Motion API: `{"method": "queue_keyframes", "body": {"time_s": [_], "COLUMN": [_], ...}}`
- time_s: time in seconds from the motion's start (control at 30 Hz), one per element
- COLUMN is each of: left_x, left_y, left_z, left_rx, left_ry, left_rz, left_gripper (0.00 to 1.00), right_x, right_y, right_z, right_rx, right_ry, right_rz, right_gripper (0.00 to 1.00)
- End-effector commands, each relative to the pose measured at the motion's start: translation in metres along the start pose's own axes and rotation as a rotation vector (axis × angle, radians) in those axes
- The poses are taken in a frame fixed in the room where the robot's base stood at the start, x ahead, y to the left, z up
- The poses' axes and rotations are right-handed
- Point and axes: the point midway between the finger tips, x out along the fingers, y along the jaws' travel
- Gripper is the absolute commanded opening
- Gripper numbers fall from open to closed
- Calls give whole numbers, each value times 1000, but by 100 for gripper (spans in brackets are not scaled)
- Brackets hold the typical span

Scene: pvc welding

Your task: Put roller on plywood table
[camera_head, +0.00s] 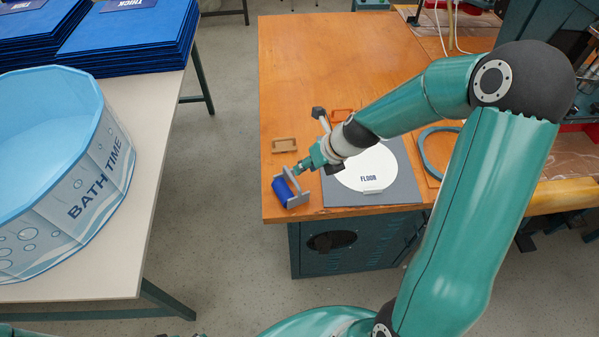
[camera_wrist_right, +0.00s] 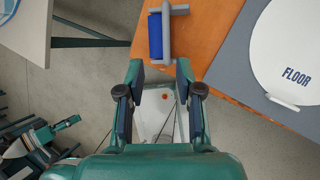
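A blue roller with a grey frame (camera_head: 284,191) rests at the near left corner of the orange plywood table (camera_head: 310,60). It also shows in the right wrist view (camera_wrist_right: 156,36), just beyond the fingertips. My right gripper (camera_head: 299,172) is beside the roller in the head view. In the right wrist view my right gripper (camera_wrist_right: 160,72) is open, with nothing between its fingers. Teal and dark arm parts at the lower left of the right wrist view look like my left gripper (camera_wrist_right: 45,140); its finger state is unclear.
A grey board with a white disc marked FLOOR (camera_head: 370,170) lies right of the roller. A small brown block (camera_head: 284,145) and an orange piece (camera_head: 341,115) lie behind it. A white table (camera_head: 150,170) with a blue BATH TIME tub (camera_head: 95,180) stands left, across a floor gap.

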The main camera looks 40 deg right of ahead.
Motion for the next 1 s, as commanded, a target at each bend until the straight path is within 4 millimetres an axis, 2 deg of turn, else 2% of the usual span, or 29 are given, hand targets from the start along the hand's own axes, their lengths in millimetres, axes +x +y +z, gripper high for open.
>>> {"method": "queue_keyframes", "body": {"time_s": [0.13, 0.27, 0.47, 0.63, 0.8, 0.9, 1.0], "left_x": [-2, -1, -2, -2, -2, -2, -2], "left_y": [1, 0, 0, 0, 1, 1, 1], "left_z": [0, 0, 0, 0, 0, 0, 0], "left_rx": [0, 0, 0, 0, 0, 0, 0], "left_ry": [0, 0, 0, 0, 0, 0, 0], "left_rz": [0, 0, 0, 0, 0, 0, 0], "left_gripper": [40, 40, 40, 40, 40, 40, 40], "right_x": [7, 34, 83, 118, 136, 140, 141], "right_y": [4, 15, 43, 73, 101, 113, 120], "right_z": [-11, -36, -96, -159, -217, -242, -257], "right_rx": [-119, -417, -1139, -1850, -2495, -2760, -2926], "right_ry": [28, 89, 188, 211, 118, 35, -35], "right_rz": [1, 17, 117, 292, 503, 601, 659], "right_gripper": [36, 36, 36, 36, 36, 36, 36]}}
